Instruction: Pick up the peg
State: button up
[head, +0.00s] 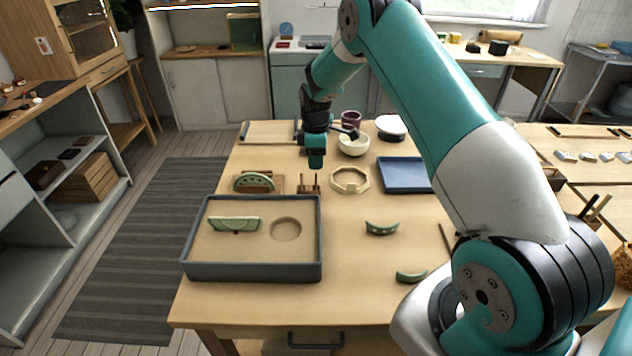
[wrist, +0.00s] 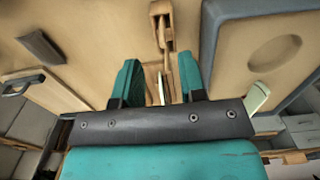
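A small wooden stand (head: 308,189) with short upright pegs (head: 317,179) is behind the grey-rimmed tray in the head view. I cannot tell which one is the task's peg. My gripper (head: 316,163) points down above the table near this stand, and its fingertips are small there. In the wrist view my gripper (wrist: 160,78) has two teal fingers spread apart. The wooden stand also appears at the top of the wrist view (wrist: 161,30), beyond the fingertips. A brown wooden piece and a thin pale edge show in the gap, with no clear contact with the fingers.
The grey-rimmed tray (head: 250,272) holds a green shard (head: 233,224) beside a round recess. A green arc (head: 254,181), an octagonal ring (head: 350,180), a blue tray (head: 402,176) and a cream bowl (head: 354,146) surround the stand. The front right tabletop has loose green pieces.

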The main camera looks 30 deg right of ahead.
aim_at(316, 180)
jog(key=shift+s+f+p, duration=0.15)
jog(key=shift+f+p, duration=1.25)
jog(key=shift+f, duration=2.4)
jog(key=shift+c, duration=0.5)
grip_shut()
